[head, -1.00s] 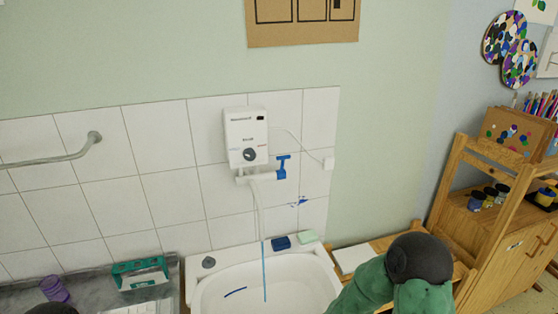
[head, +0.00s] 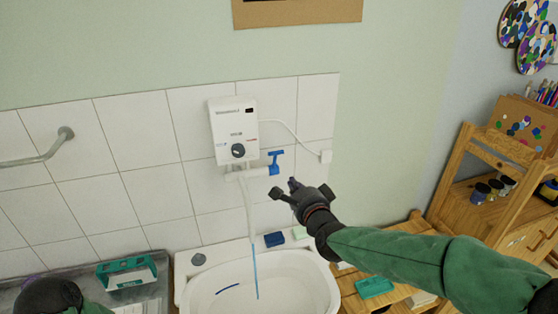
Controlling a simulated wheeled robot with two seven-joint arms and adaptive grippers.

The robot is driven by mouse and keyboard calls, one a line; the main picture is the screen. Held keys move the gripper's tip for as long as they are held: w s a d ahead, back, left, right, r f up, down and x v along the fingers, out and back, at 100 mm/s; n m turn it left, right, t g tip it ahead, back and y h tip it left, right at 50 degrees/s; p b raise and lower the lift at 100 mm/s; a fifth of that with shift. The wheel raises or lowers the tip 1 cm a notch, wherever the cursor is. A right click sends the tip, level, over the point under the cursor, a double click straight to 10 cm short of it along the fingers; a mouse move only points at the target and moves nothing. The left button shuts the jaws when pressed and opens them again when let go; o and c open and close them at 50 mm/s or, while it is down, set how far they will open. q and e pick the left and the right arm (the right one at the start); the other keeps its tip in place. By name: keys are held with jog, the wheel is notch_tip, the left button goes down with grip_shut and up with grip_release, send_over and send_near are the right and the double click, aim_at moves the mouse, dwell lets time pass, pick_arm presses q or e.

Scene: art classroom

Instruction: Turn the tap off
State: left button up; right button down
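The tap's blue handle (head: 276,162) is at the right end of a white pipe under the white water heater (head: 233,130) on the tiled wall. A thin blue stream of water (head: 255,272) falls from the hose into the white sink (head: 213,282). My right gripper (head: 283,189) is just below and right of the blue handle in the picture, apart from it. Its fingers look spread, with nothing between them. My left arm shows only as a dark rounded part at the bottom left; its gripper is out of view.
A dark blue sponge (head: 274,239) and a pale green soap bar (head: 300,233) lie on the sink's back rim. A teal and white box (head: 127,272) stands on the grey counter at left. Wooden shelves (head: 500,180) stand at right. A metal rail (head: 45,152) is on the left wall.

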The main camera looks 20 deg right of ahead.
send_near(277, 152)
jog(key=w+f, duration=0.3)
jog(key=w, duration=0.1)
jog(key=shift+w+a+r+p, duration=0.1)
jog(key=shift+w+p, duration=0.05)
jog(key=shift+w, duration=0.45)
jog(key=shift+w+a+r+p, duration=0.1)
jog(key=shift+w+a+p, duration=0.05)
jog(key=shift+w, duration=0.45)
jog(key=shift+r+p, duration=0.15)
jog(key=shift+p, duration=0.35)
jog(key=w+g+p, duration=0.1)
jog(key=p, duration=0.4)
jog(key=w+r+g+p, duration=0.1)
jog(key=g+p, duration=0.1)
jog(key=p, duration=0.3)
jog(key=shift+w+r+p, duration=0.15)
jog(key=shift+r+p, duration=0.15)
jog(key=shift+p, duration=0.1)
jog(key=shift+w+r+p, duration=0.1)
jog(key=shift+w+p, duration=0.25)
jog(key=shift+w, duration=0.3)
